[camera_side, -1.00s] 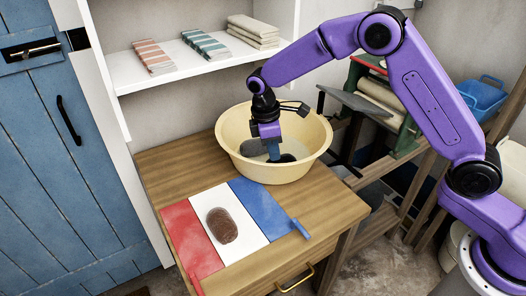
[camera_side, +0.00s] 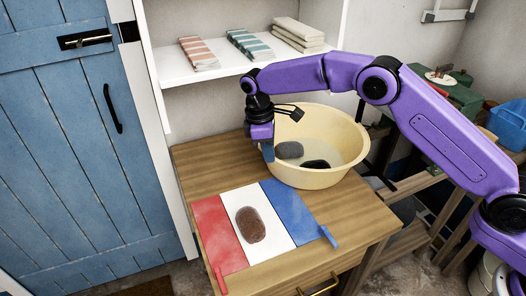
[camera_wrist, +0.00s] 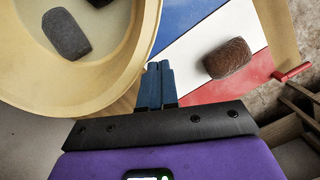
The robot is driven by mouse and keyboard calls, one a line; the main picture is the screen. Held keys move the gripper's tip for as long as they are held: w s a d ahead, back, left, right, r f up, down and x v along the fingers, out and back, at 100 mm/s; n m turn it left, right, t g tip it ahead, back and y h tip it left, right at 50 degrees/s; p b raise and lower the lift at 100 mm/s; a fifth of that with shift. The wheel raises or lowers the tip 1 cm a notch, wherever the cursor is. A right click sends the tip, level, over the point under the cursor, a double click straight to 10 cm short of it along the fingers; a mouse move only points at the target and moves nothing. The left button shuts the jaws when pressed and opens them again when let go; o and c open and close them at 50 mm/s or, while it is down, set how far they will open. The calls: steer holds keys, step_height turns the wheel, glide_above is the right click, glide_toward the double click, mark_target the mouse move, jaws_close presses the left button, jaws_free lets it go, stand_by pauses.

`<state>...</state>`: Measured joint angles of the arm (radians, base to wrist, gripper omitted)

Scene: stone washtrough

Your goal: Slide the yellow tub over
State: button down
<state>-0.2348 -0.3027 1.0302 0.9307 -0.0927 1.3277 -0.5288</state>
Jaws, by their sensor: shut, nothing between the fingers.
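The yellow tub (camera_side: 310,178) stands on the wooden table, upright, with a grey stone-like lump (camera_side: 289,150) and a black one (camera_side: 316,164) inside. In the wrist view the tub (camera_wrist: 147,22) fills the upper left, with the grey lump (camera_wrist: 66,34) in it. My gripper (camera_side: 268,152) is shut and empty, pointing down at the tub's left side in the side view. In the wrist view my fingertips (camera_wrist: 158,66) are close beside the tub's outer wall; I cannot tell whether they touch it.
A red, white and blue striped board (camera_side: 238,205) lies in front of the tub, bearing a brown oval pad (camera_side: 251,225). A white shelf (camera_side: 235,66) with folded cloths is behind. Bare tabletop (camera_side: 205,163) shows left of the tub.

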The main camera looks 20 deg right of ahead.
steer(key=shift+w+a, duration=0.3)
steer(key=shift+a, duration=0.35)
steer(key=c, duration=1.2)
jaws_free()
steer(key=shift+c, duration=0.2)
step_height(320, 180, up, 9)
steer(key=n+t+y, duration=0.2)
steer(key=n+t, duration=0.3)
steer(key=n, duration=0.1)
glide_above(340, 169)
steer(key=s+d, duration=0.1)
steer(key=s, duration=0.4)
steer(key=shift+w+d+f, duration=0.15)
steer(key=shift+s+x, duration=0.15)
steer(key=shift+x, duration=4.2)
steer(key=shift+s+x, duration=0.1)
steer(key=shift+x, duration=4.25)
